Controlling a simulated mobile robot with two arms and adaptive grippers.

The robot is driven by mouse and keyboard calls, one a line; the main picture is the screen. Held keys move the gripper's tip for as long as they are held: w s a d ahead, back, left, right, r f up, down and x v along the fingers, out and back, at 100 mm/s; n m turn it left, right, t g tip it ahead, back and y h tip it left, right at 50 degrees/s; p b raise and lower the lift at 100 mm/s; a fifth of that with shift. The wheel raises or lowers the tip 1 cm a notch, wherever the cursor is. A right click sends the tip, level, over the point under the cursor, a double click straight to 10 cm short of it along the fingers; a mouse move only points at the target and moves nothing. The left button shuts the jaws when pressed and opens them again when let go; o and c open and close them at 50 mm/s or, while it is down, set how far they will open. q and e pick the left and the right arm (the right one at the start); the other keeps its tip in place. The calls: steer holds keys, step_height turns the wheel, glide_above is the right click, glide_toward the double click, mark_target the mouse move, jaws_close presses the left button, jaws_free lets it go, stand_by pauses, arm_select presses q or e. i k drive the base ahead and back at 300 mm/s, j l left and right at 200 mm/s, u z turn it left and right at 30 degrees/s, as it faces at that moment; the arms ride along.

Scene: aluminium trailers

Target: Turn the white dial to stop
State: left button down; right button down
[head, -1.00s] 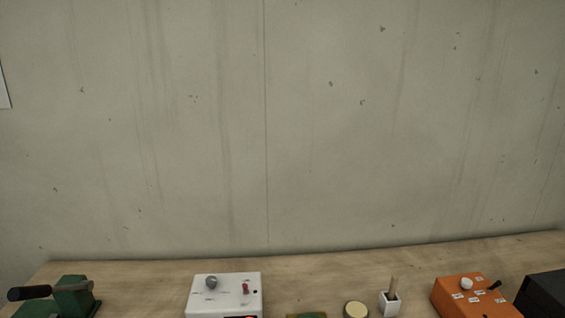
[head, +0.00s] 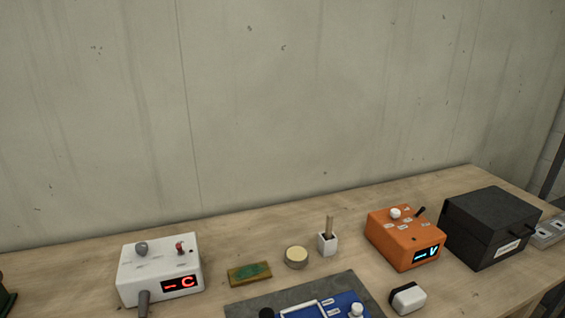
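A white dial (head: 395,213) sits on top of an orange box (head: 404,239) at the right of the wooden table. Small white labels lie around the dial, too small to read. A black lever (head: 420,211) stands beside it, and the front display (head: 426,254) glows blue with a dash and a "V". Another whitish knob (head: 356,310) shows on a blue device (head: 325,306) at the bottom edge, partly cut off. Neither of my grippers is in view.
A white box (head: 160,268) with a grey knob and red display stands at the left. A black box (head: 490,226) stands close right of the orange box. A green-topped block (head: 250,273), round tin (head: 296,257), small white pot (head: 327,243) and white-and-black block (head: 407,298) lie between on the table (head: 80,247).

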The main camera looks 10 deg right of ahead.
mark_target(394, 213)
steer(key=z, duration=1.25)
